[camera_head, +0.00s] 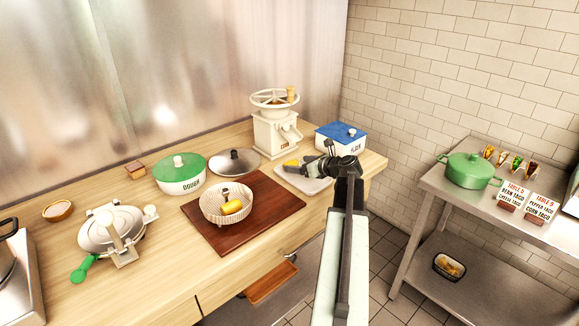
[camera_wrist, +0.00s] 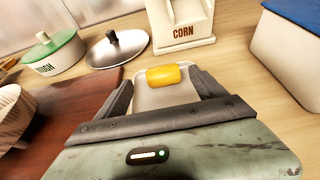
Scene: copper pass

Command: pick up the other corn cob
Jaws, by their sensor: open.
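One yellow corn cob (camera_head: 291,163) lies on a small white tray (camera_head: 311,187) in front of the corn grinder (camera_head: 276,130). In the wrist view the cob (camera_wrist: 169,75) lies crosswise just ahead of the gap between my fingers, with the tray (camera_wrist: 168,97) below it. My gripper (camera_head: 306,164) is open beside the cob and over the tray; its fingers (camera_wrist: 166,88) show on both sides of the gap with nothing held. Another yellow cob (camera_head: 232,207) lies in a white ribbed basket (camera_head: 213,211) on a brown board (camera_head: 262,221).
A tortilla press (camera_head: 110,236) is at left. A metal side table with a green pot (camera_head: 468,170) stands at right.

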